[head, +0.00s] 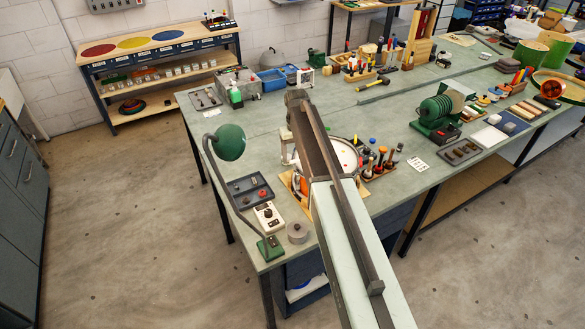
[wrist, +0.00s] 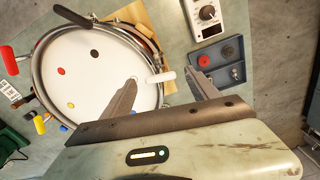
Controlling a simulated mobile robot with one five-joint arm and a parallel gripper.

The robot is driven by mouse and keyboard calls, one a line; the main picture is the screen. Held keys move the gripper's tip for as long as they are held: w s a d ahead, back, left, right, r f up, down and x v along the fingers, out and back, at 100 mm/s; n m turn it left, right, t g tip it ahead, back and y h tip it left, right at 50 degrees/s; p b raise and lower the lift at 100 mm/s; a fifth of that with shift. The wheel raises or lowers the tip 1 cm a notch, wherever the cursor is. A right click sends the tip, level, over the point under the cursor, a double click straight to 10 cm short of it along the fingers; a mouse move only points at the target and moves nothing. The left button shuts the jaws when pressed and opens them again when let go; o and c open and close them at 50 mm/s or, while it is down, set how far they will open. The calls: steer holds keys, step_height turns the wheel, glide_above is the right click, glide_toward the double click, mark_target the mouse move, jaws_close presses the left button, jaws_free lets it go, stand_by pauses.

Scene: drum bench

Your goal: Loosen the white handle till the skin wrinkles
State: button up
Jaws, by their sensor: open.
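The drum with its pale skin (wrist: 95,75) fills the left of the wrist view; its skin looks smooth. In the head view the drum (head: 346,156) is partly hidden behind my arm. The white handle (wrist: 162,76) sticks out at the drum's right rim in the wrist view. My gripper (wrist: 160,80) is open, with one finger over the skin and the other outside the rim. The white handle lies between the fingertips, with gaps showing on both sides. I cannot tell how far below the fingertips it is.
Other drum handles are red (wrist: 9,60), black (wrist: 72,17) and yellow (wrist: 40,124). Right of the drum are a dark tray (wrist: 218,62) and a white dial box (wrist: 208,16). A green lamp (head: 230,142) rises left of my arm. Bottles and tools stand right of the drum in the head view.

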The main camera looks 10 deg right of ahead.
mark_target(295, 161)
step_height(295, 161, down, 4)
steer(key=shift+r+b, duration=0.25)
steer(key=shift+b, duration=0.75)
steer(key=shift+r, duration=0.1)
steer(key=c, duration=1.3)
steer(key=shift+a, duration=0.3)
steer(key=shift+c, duration=0.2)
steer(key=shift+d, duration=0.2)
steer(key=shift+n, duration=2)
steer(key=n, duration=0.5)
steer(key=shift+n, duration=0.4)
steer(key=shift+s, duration=0.1)
